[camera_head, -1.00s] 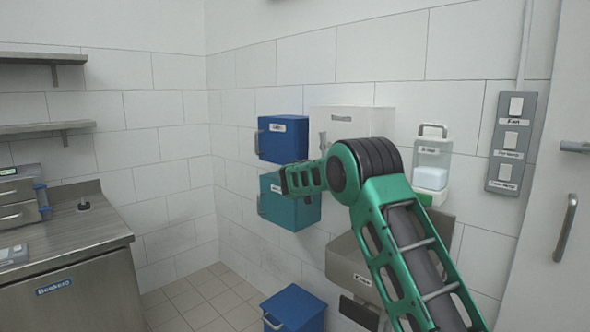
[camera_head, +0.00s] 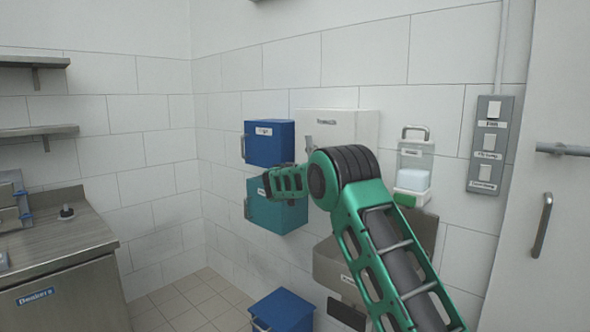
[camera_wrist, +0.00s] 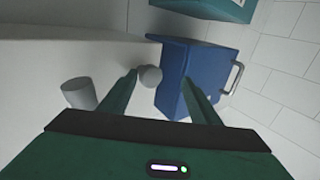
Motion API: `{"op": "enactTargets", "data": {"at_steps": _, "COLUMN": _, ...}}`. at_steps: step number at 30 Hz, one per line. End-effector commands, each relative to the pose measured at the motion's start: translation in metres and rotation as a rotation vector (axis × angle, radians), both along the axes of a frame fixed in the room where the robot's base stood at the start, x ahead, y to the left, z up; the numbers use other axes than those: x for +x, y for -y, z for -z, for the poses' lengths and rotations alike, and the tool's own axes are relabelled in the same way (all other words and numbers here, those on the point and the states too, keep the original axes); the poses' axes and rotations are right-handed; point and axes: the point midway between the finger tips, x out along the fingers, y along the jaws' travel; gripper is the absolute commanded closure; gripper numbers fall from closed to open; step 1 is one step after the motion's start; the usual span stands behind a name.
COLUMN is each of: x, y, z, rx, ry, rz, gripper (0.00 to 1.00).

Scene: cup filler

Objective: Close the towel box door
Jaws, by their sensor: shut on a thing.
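The white box (camera_head: 350,123) on the wall, with a blurred label on its front, appears to be the towel box. My arm hides its lower part. I cannot tell how far its door is open. My gripper (camera_wrist: 160,80) is seen in the wrist view with a pale round knob (camera_wrist: 150,75) between its fingertips, and it is shut on this knob. The knob stands by a large white surface (camera_wrist: 60,40), probably the box's door or side. A second pale cylinder (camera_wrist: 78,93) sticks out farther left. In the head view the fingers are hidden.
A blue box (camera_head: 270,147) and a teal box (camera_head: 280,214) hang left of the white box. A dispenser (camera_head: 413,165) and switch panel (camera_head: 490,145) are to the right. A metal basin (camera_head: 330,268) is below, and a blue bin (camera_head: 283,312) stands on the floor.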

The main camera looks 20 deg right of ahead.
Motion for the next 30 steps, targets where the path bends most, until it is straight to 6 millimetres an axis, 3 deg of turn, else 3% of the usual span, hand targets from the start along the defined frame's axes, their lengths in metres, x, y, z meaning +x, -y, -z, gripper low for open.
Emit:
{"op": "enactTargets", "data": {"at_steps": 10, "x": -0.007, "y": -0.012, "z": -0.001, "rx": 0.006, "ry": 0.001, "rz": -0.015, "gripper": 0.54}}
{"op": "enactTargets", "data": {"at_steps": 24, "x": -0.090, "y": -0.041, "z": -0.011, "rx": 0.000, "ry": 0.009, "rz": -0.009, "gripper": 0.54}}
{"op": "enactTargets", "data": {"at_steps": 30, "x": -0.107, "y": -0.047, "z": -0.012, "rx": 0.001, "ry": 0.011, "rz": -0.005, "gripper": 0.54}}
